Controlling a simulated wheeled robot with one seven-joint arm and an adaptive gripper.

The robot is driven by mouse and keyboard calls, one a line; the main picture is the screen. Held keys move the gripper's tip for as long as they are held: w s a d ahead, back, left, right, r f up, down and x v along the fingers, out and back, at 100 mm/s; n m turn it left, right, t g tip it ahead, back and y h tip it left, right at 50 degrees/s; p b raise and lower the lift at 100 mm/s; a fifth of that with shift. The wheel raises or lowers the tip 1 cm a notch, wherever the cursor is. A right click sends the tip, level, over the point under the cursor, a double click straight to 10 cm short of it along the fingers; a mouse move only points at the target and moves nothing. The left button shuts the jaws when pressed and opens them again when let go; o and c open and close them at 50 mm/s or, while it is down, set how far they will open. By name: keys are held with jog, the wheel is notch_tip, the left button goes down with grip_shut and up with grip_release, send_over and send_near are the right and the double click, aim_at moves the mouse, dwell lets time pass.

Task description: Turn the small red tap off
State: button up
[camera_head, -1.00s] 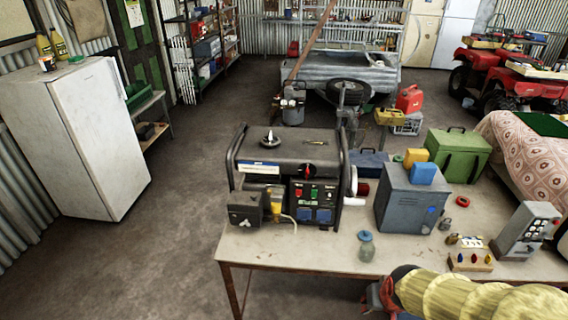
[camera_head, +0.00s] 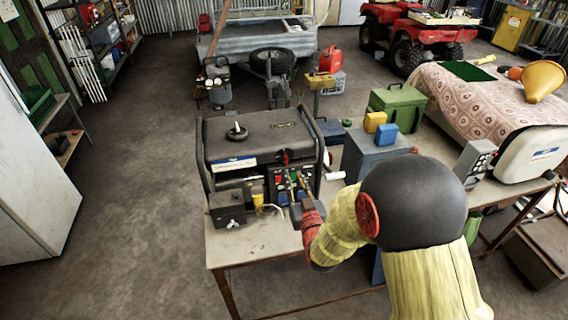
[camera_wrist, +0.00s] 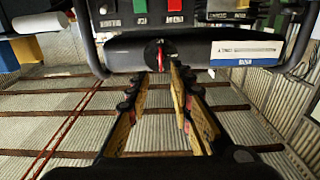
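The small red tap (camera_head: 284,157) sits on the front upper edge of the black generator (camera_head: 262,143), on a round dark mount. In the wrist view the tap (camera_wrist: 160,54) is a thin, slightly slanted red lever. It shows just beyond and between the fingertips of my gripper (camera_wrist: 158,77), with the generator appearing upside down. The two fingers are apart with nothing between them, and I see no contact with the tap. In the head view my gripper (camera_head: 294,182) is in front of the generator's panel, just below the tap, and hides part of the panel's switches.
The generator stands on a workbench (camera_head: 236,249). A grey metal box (camera_head: 366,155) with blue and yellow items on top stands to its right. A small dark box (camera_head: 227,207) and a yellow plug (camera_head: 258,202) are at its lower left. The generator's frame bars flank its front.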

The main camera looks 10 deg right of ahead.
aim_at(286, 159)
jog(key=w, duration=0.7)
jog(key=shift+w, duration=0.35)
grip_shut()
dwell(0.3)
